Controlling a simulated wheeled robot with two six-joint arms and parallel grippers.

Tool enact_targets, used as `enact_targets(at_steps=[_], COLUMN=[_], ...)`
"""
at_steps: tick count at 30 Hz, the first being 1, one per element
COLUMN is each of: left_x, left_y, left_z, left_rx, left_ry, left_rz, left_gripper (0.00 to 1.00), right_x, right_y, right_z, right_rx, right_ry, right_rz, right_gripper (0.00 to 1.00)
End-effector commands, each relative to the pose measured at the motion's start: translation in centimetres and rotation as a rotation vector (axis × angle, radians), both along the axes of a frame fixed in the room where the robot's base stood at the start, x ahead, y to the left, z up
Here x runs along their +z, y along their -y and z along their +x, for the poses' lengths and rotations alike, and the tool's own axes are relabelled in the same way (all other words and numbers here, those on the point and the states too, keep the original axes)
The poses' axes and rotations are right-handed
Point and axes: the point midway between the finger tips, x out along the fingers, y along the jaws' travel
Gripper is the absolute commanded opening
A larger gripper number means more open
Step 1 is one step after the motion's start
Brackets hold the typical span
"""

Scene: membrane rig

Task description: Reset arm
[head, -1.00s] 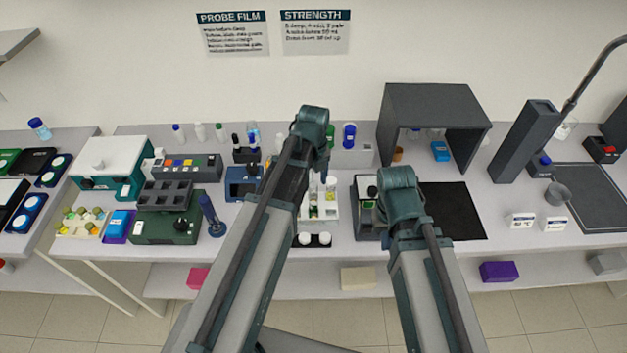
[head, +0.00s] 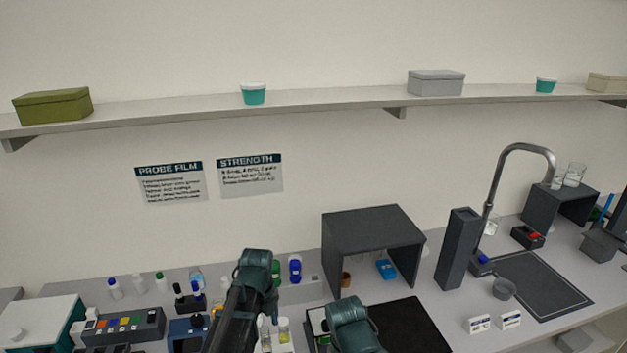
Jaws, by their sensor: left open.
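My left arm rises from the bottom of the head view, and its dark teal wrist joint is in front of the counter's rear bottles. The left gripper (head: 273,302) is just below that joint, largely hidden by my own arm; it is open, and I see nothing held. My right arm shows only as a teal joint at the bottom centre, in front of the black mat (head: 405,328). The right gripper is not visible.
A dark open-fronted box (head: 362,225) stands right of my left arm, with a blue item (head: 386,269) inside. A tall dark block (head: 458,250) and a curved tap (head: 520,148) stand farther right. A wall shelf (head: 320,100) crosses above. Bottles crowd the left counter.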

Motion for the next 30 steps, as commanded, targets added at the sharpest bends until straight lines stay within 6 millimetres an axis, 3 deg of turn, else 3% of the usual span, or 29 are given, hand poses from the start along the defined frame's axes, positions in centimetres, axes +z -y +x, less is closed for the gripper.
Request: enact_targets(at_steps=[6, 21, 30], left_x=[-3.7, -10.7, -12.7], left_y=[3.0, 8.4, 9.7], left_z=[-3.3, -11.0, -13.6], left_rx=[0.405, 1.497, 1.894], left_ry=[-0.003, 0.047, 0.090], left_rz=[0.024, 0.084, 0.095], left_gripper=[0.68, 0.68, 0.68], right_x=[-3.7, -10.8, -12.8], right_y=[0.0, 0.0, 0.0], right_z=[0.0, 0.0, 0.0], right_rx=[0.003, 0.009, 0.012], right_ry=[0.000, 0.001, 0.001], right_rz=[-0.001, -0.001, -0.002], right_gripper=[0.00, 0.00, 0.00])
